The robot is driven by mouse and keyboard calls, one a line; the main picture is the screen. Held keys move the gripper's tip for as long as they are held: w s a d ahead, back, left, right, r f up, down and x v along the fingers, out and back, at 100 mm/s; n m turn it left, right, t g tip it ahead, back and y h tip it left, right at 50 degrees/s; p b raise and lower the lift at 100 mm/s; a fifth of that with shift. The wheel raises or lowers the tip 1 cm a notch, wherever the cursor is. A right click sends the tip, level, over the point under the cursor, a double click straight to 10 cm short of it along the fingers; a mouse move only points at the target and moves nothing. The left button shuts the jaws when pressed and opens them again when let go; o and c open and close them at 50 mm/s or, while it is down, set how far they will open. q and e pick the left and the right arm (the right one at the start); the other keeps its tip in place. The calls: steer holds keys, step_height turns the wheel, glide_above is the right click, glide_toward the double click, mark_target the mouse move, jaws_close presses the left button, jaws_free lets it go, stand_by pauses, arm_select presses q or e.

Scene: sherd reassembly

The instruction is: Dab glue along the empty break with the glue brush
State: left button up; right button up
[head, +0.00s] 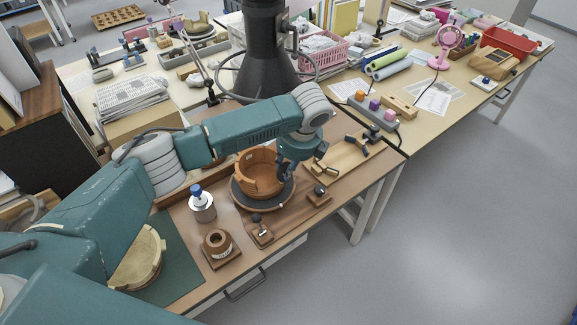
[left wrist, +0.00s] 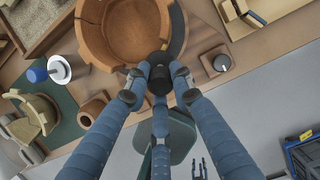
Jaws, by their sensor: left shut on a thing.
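The pot (head: 258,176) is an orange-brown open bowl with an uneven, broken rim, set on a dark round turntable (head: 241,198). It also shows in the left wrist view (left wrist: 100,42). My left gripper (head: 287,170) is at the pot's right side, its fingers (left wrist: 160,82) closed around a dark cylindrical piece (left wrist: 160,76), which looks like the brush handle. The bristles are hidden, and I cannot tell whether they touch the break. A brown round pot with a central hole (head: 217,241) stands in front. My right gripper (left wrist: 200,170) appears small and low in the left wrist view, prongs apart.
A blue-capped white jar (head: 202,208) stands left of the turntable. A pale broken vessel (head: 140,262) lies on the green mat (head: 182,270). A wooden board with a black clamp (head: 340,162) is right.

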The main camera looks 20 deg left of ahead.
arm_select(q)
steer(key=shift+s+a+r, duration=0.15)
steer(key=shift+s+r, duration=0.1)
steer(key=shift+s, duration=0.2)
steer(key=shift+s+a+p, duration=1.65)
steer(key=shift+s+a, duration=0.1)
steer(key=shift+s, duration=0.1)
steer(key=p+v, duration=0.7)
steer(key=p, duration=0.1)
steer(key=shift+r+p, duration=0.3)
steer(key=shift+p, duration=0.05)
stand_by(0.7)
